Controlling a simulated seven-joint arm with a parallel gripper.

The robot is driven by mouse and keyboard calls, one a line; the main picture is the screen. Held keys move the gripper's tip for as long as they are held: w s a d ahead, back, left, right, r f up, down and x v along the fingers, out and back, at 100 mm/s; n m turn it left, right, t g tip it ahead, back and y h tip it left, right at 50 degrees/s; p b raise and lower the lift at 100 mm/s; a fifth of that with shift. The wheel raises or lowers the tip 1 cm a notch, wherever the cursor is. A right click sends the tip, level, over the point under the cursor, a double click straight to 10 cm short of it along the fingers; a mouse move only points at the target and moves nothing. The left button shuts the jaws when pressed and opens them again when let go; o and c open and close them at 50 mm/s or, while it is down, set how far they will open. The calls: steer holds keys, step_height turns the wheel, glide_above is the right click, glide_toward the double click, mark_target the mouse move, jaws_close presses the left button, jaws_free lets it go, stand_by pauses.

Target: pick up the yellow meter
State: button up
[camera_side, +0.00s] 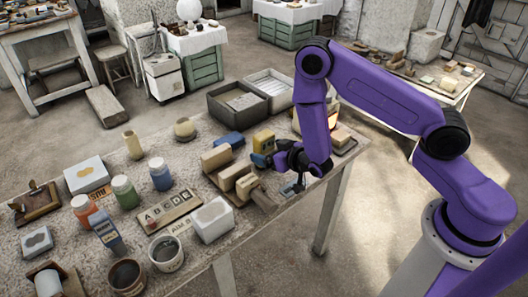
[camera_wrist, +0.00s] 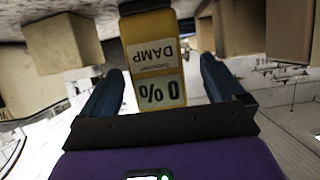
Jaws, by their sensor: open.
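The yellow meter (camera_wrist: 150,45) has a dark top edge and labels reading "DAMP" and "0 %", upside down in the wrist view. In the side view the meter (camera_side: 264,137) is near the table's right edge, partly hidden by my gripper. My gripper (camera_wrist: 160,75) is open, with one blue finger on each side of the meter's lower part in the wrist view. Gaps show between the meter and both fingers. My gripper (camera_side: 272,160) is right beside the meter in the side view; its fingertips are hard to make out there.
Tan blocks (camera_side: 236,176) stand close by on the left, and another block (camera_wrist: 62,42) shows beside the meter in the wrist view. A blue object (camera_side: 229,139) and grey trays (camera_side: 238,103) lie behind. Jars, cups and an "ABCDE" board (camera_side: 168,211) crowd the table's left side.

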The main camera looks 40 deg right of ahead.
steer(key=shift+d+x, duration=0.15)
steer(key=shift+x, duration=1.2)
steer(key=shift+d+x, duration=0.1)
steer(key=shift+x, duration=1.2)
steer(key=shift+w+r, duration=0.1)
steer(key=shift+r, duration=0.15)
steer(key=c, duration=1.3)
steer(key=shift+c, duration=0.2)
